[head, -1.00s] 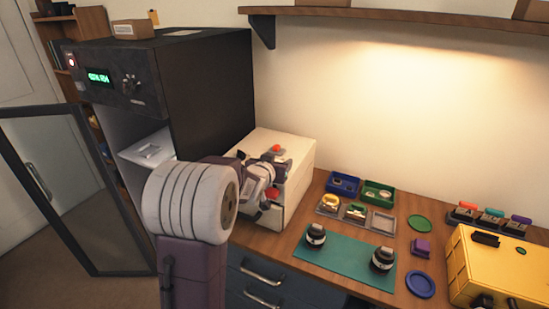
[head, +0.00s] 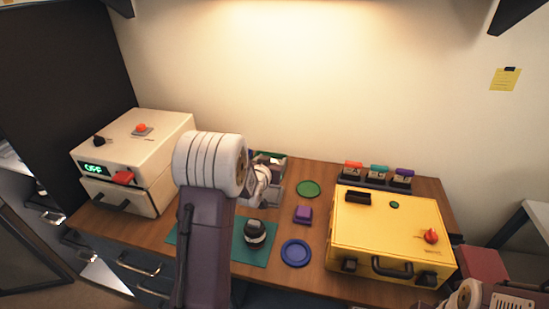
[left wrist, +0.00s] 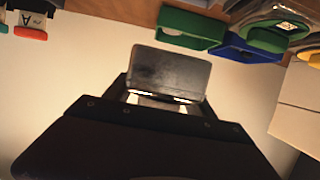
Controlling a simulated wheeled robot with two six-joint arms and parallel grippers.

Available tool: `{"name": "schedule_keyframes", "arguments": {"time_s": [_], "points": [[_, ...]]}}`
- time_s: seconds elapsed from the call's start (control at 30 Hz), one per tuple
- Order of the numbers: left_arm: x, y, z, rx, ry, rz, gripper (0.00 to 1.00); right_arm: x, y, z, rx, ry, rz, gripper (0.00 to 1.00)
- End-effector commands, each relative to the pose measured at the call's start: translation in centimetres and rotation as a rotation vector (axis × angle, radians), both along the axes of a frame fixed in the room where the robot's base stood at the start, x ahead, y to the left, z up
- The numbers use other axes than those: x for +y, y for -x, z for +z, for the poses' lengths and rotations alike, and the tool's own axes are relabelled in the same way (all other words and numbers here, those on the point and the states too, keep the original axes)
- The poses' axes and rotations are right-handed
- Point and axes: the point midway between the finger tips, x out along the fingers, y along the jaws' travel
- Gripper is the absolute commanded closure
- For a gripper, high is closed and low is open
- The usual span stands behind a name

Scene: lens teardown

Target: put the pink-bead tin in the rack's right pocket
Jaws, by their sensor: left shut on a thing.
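My left gripper (head: 264,182) is mostly hidden behind its own white wrist in the head view. In the left wrist view the fingers (left wrist: 160,100) are shut on a flat, dark grey metal tin (left wrist: 170,72), held up in front of the camera. No beads show on the side I see, so I cannot tell their colour. A dark rack (head: 372,184) with red, teal and purple-topped pieces stands behind the yellow case; I cannot tell if it is the task's rack. Only part of my right arm shows at the bottom right, without its gripper.
A yellow case (head: 385,235) fills the right of the bench. A cream box (head: 150,140) stands at the left. A green disc (head: 308,189), purple block (head: 302,214), blue dish (head: 295,253) and black lens part (head: 255,235) lie between. Green (left wrist: 190,24) and blue trays (left wrist: 245,50) are near the gripper.

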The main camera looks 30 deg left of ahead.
Motion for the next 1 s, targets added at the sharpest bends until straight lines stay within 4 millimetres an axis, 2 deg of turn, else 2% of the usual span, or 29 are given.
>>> {"name": "schedule_keyframes", "arguments": {"time_s": [0.17, 0.5, 1.0], "points": [[0.0, 0.0, -0.5, 0.000, 0.000, 0.000, 0.77, 0.0, 0.0, -0.4, 0.000, 0.000, 0.000, 0.60], [0.0, 0.0, -3.5, 0.000, 0.000, 0.000, 0.77, 0.0, 0.0, -2.5, 0.000, 0.000, 0.000, 0.60], [0.0, 0.0, -3.4, -0.001, 0.001, 0.000, 0.77, 0.0, 0.0, -2.5, 0.000, 0.000, 0.000, 0.60]]}}
